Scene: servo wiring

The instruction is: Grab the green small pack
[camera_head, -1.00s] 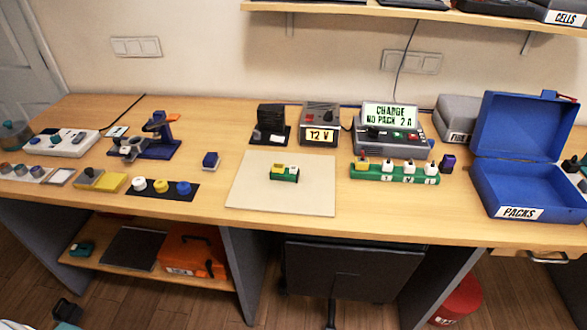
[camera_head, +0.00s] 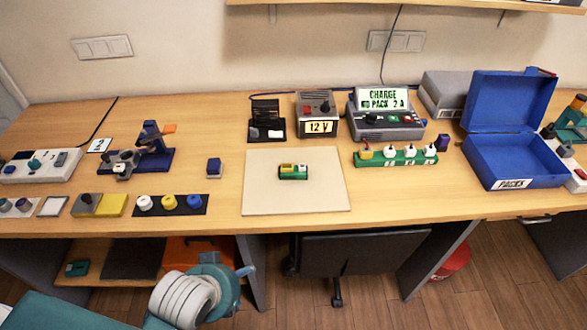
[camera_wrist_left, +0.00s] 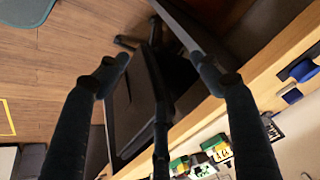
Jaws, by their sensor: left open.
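The small pack (camera_head: 293,172), green with a yellow top part, lies on the pale square mat (camera_head: 265,203) in the middle of the bench. My left arm comes in at the lower left in the head view, in front of the bench edge and well short of the pack; its fingertips are not clear there. In the left wrist view my left gripper (camera_wrist_left: 161,68) is open, with nothing between its fingers. Green and yellow shapes (camera_wrist_left: 180,165) show at the bottom of that view; I cannot tell whether they are the pack. My right gripper is out of view.
A green holder (camera_head: 395,158) with several white plugs stands right of the mat, before the charger (camera_head: 385,124). An open blue box (camera_head: 515,163) stands further right. Coloured knobs (camera_head: 168,202) sit left of the mat. A chair (camera_head: 365,258) stands below the bench edge.

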